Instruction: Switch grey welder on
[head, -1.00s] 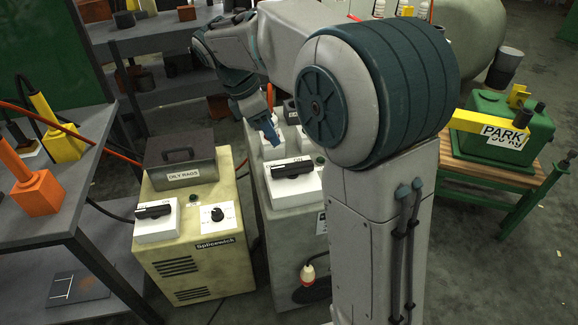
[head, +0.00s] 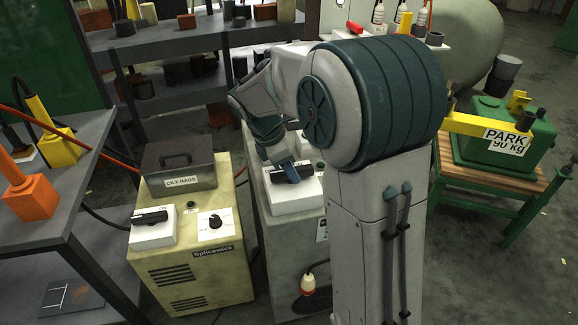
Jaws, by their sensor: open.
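The grey welder (head: 278,255) stands in the middle, partly hidden behind my arm. On its top sits a white switch box (head: 296,201) with a black lever (head: 304,172) lying across it. My gripper (head: 290,177) is open and points down at the lever, its blue-grey fingers overlapping the lever in this view. I cannot tell whether the fingers touch the lever or stand around it. The rear of the welder's top is hidden by my arm.
Left of it stands a yellowish Splicewick welder (head: 190,262) with its own black lever (head: 150,217), a dial (head: 215,221) and an OILY RAGS box (head: 180,168) on top. A dark bench (head: 62,215) is at left. A green PARK weight (head: 500,140) rests on a wooden stand at right.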

